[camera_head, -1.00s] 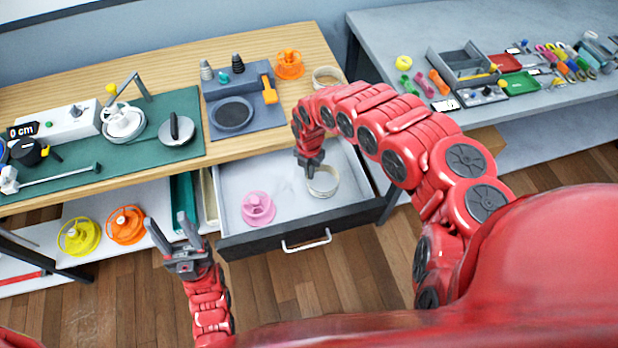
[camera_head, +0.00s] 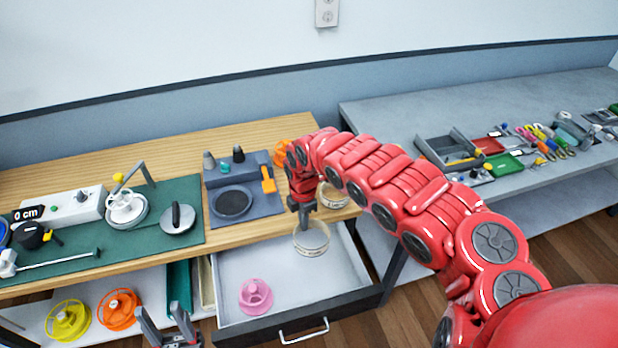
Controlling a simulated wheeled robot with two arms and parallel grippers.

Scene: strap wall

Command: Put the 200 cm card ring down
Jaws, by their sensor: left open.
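A cream card ring (camera_head: 312,250) hangs at my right gripper (camera_head: 305,222), over the back right part of the open drawer (camera_head: 232,268). The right fingers look shut on its upper rim, and the ring seems raised off the drawer floor. Its small markings are too small to read. A second cream ring (camera_head: 334,202) lies on the wooden bench at its right end, partly hidden by my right arm. My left gripper (camera_head: 166,318) is open and empty at the bottom edge, in front of the lower shelf.
A pink spool (camera_head: 256,296) sits in the drawer, with bare floor around it. Yellow (camera_head: 68,320) and orange (camera_head: 118,309) spools stand on the lower shelf. A grey fixture (camera_head: 228,203) and a green mat (camera_head: 80,268) occupy the bench. A grey table (camera_head: 400,125) stands right.

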